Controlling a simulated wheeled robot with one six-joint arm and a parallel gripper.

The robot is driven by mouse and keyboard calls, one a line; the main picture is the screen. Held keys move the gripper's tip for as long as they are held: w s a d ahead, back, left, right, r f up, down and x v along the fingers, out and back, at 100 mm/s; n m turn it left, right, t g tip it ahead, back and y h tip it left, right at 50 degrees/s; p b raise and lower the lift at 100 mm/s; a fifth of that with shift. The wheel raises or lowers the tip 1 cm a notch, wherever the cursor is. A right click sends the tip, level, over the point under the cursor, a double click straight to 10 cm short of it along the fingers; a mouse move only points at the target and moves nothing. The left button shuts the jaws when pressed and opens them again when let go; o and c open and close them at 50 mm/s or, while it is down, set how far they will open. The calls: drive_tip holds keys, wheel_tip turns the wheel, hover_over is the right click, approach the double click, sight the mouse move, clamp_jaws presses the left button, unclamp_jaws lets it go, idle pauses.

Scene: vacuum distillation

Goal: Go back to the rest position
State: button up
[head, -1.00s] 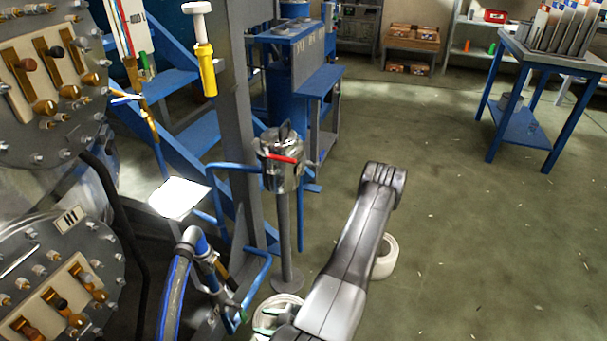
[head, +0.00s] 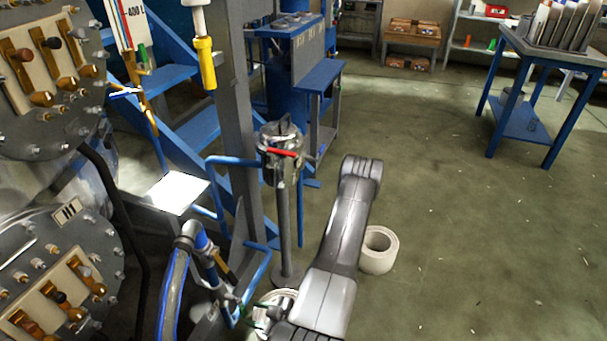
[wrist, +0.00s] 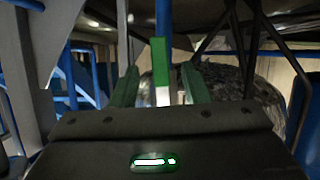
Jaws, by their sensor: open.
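My gripper (wrist: 160,88) shows in the wrist view with its two green fingers apart and nothing visibly held between them. A green and white upright piece (wrist: 160,62) shows in the gap between the fingers; I cannot tell what it belongs to or how far off it is. In the head view my dark grey arm link reaches up from the bottom middle over the floor. My gripper cannot be made out clearly there.
A metal pot on a post (head: 281,152) with a red handle stands just left of my arm. A white bucket (head: 378,250) stands on the floor right of it. Steel vessels with valve plates (head: 45,85) fill the left. A blue table (head: 525,125) stands far right. The right floor is clear.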

sight(245, 312)
drive_tip(key=b+x, duration=0.1)
drive_tip(key=x, duration=0.5)
drive_tip(key=shift+a+f, duration=0.15)
drive_tip(key=shift+a, duration=0.25)
drive_tip(key=shift+w+a, duration=0.15)
drive_tip(key=shift+a, duration=0.05)
drive_tip(key=shift+w+d+n+t, duration=0.3)
drive_tip(key=shift+w+n+t, duration=0.1)
drive_tip(key=shift+w+n, duration=0.15)
